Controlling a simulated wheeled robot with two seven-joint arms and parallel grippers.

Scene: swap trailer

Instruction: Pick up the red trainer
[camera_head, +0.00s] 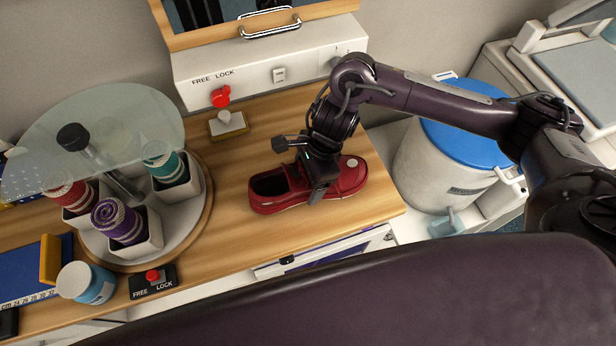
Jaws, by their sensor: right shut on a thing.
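The red trainer (349,177) is at the right end of the wooden counter (366,218), its opening to the left and its toe to the right. My right gripper (316,192) comes down over its middle from above and is shut on it. Part of the shoe's middle is hidden behind the gripper. The trainer appears at or close to the counter surface; I cannot tell whether it is lifted. My left gripper is out of the picture.
A round turntable (197,231) with several cups of rolled cloth stands left under a glass disc (95,135). A white panel with a red knob (221,97) is behind. A blue-lidded bin (464,143) stands right of the counter. A red-button box (152,277) is in front.

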